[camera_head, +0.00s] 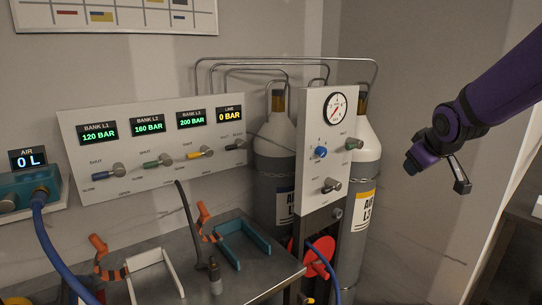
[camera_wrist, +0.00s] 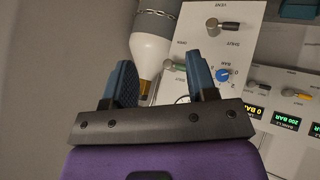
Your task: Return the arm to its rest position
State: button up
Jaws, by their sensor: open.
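My purple arm reaches in from the upper right in the head view. My gripper (camera_head: 435,178) hangs in the air to the right of the gas cylinders, apart from everything. In the wrist view my gripper (camera_wrist: 160,85) shows two blue-padded fingers spread apart with nothing held between them. Behind the fingers, a white-and-grey cylinder (camera_wrist: 152,45) and the gauge panel (camera_wrist: 240,45) appear upside down, at some distance.
A wall panel (camera_head: 75,150) carries several pressure displays and valve levers. A gauge panel (camera_head: 315,205) stands before two cylinders (camera_head: 368,150). Another table (camera_head: 515,240) stands at the right edge.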

jog(key=s+a+r+m+g, duration=0.1)
jog(key=s+a+r+m, duration=0.1)
jog(key=s, duration=1.3)
jog(key=s+a+r+m+g+y, duration=0.1)
jog(key=s+a, duration=0.3)
jog(key=s, duration=1.1)
jog(key=shift+r+m+g, duration=0.6)
jog(key=shift+r+m, duration=0.05)
jog(key=shift+m, duration=0.15)
